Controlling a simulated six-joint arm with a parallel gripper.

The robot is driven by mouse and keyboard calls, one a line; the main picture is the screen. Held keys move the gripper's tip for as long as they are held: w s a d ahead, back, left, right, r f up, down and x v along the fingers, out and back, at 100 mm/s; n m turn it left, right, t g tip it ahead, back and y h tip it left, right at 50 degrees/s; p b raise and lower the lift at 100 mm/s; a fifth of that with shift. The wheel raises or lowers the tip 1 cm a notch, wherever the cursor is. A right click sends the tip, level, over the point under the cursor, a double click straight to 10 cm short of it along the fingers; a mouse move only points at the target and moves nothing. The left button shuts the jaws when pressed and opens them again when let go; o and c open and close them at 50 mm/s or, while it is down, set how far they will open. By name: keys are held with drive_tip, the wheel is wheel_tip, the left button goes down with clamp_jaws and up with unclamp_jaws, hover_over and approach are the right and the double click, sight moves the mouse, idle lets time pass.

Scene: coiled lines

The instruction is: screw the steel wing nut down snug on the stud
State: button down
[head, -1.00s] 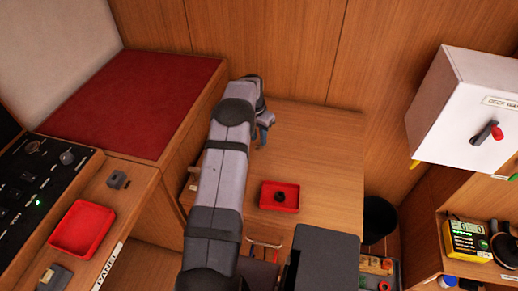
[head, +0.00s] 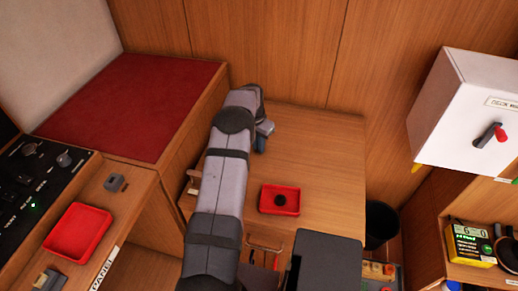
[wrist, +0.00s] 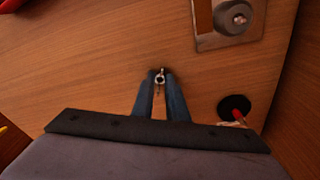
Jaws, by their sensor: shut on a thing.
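My gripper (wrist: 160,80) is shut on a small shiny steel piece (wrist: 160,75) at its fingertips in the wrist view. The piece looks like the wing nut, but it is too small to make out clearly. A metal plate with a round grey fitting and a short bright stud-like centre (wrist: 239,19) lies ahead and to the right of the fingertips, apart from them. In the head view my gripper (head: 261,140) is over the far left part of the wooden table (head: 325,150); my arm hides what is beneath it, and the stud cannot be made out there.
A red tray (head: 280,209) with a dark round thing in it stands on the table. In the wrist view a black round thing with a red part (wrist: 235,108) is right of the fingers. A wooden wall closes off the back. The table's right side is clear.

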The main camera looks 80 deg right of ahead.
drive_tip(key=shift+r+p, duration=0.35)
drive_tip(key=shift+r, duration=0.2)
drive_tip(key=shift+r+p, duration=0.6)
drive_tip(key=shift+r, duration=0.35)
drive_tip(key=shift+w+r, duration=0.2)
drive_tip(key=w+a+r+n+p, duration=0.1)
drive_tip(key=w+r+p, duration=0.4)
drive_tip(key=w+r, duration=0.3)
drive_tip(key=w+a+f+n+p, duration=0.1)
drive_tip(key=w+a+n, duration=0.1)
drive_tip(key=a, duration=0.3)
drive_tip(key=shift+w+a+n+t, duration=0.25)
drive_tip(key=shift+a+n+t, duration=0.05)
drive_tip(key=shift+n, duration=0.4)
